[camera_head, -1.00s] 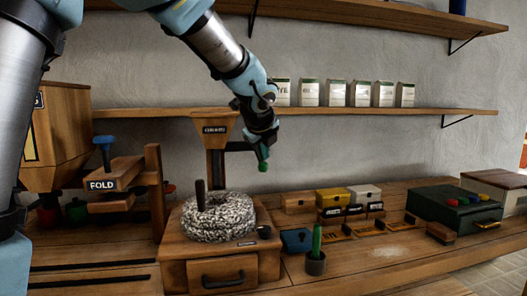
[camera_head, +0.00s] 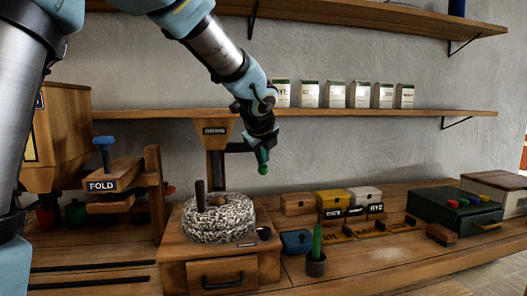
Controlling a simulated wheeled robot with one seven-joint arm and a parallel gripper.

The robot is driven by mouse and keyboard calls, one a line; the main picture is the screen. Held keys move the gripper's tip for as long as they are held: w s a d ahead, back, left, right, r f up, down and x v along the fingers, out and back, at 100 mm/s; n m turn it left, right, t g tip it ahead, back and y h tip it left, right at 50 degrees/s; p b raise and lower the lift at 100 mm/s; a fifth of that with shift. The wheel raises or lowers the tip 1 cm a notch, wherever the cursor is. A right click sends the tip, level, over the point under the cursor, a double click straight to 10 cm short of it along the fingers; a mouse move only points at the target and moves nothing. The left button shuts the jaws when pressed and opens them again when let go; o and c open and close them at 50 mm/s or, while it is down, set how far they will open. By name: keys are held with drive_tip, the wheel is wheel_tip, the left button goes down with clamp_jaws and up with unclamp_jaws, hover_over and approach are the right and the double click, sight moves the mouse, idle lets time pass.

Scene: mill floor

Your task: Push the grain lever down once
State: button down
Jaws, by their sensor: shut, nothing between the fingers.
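My gripper (camera_head: 262,157) hangs from the arm at the centre, in front of the wall, with its jaws shut and nothing visible held. A green piece with a rounded end shows at its tip; I cannot tell whether it is part of the fingers or a knob behind them. A dark horizontal bar (camera_head: 238,147), which looks like the grain lever, runs right from the post under the small labelled wooden hopper (camera_head: 216,130). Its right end meets the gripper in the picture; contact cannot be told. Below stands the mill with a speckled round stone (camera_head: 218,222) and an upright dark handle (camera_head: 200,195).
The FOLD press (camera_head: 113,176) with a blue-topped handle stands left. A green rod in a cup (camera_head: 316,265), small boxes (camera_head: 331,199) and a dark green case (camera_head: 455,212) lie right. A shelf (camera_head: 350,113) with several packets runs behind the gripper.

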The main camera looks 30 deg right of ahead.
drive_tip(key=shift+r+p, duration=2.75)
drive_tip(key=shift+r, duration=0.05)
wheel_tip(320, 180, up, 5)
drive_tip(key=p, duration=0.5)
drive_tip(key=shift+a, duration=0.1)
